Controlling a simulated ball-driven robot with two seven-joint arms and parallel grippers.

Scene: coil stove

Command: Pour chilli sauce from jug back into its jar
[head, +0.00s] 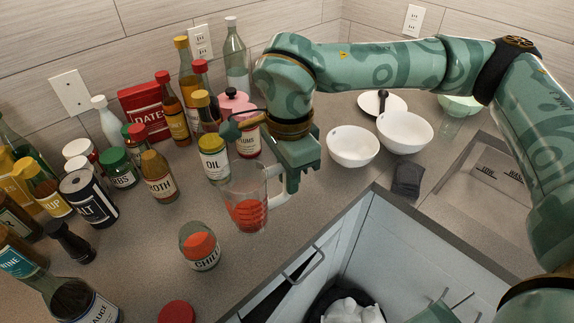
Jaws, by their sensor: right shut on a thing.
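My right gripper (290,178) comes down from above and is shut on the handle of a clear glass jug (246,190). The jug is about upright, with red chilli sauce (249,214) in its lower part. The chilli jar (201,247) is a short glass jar with a white label and red contents, standing on the counter to the left of and nearer than the jug. Its top looks open. A red lid (177,313) lies at the bottom edge of the view, partly cut off.
Two white bowls (353,146) (405,132) stand right of the gripper. The counter's front edge and an open drawer lie at right.

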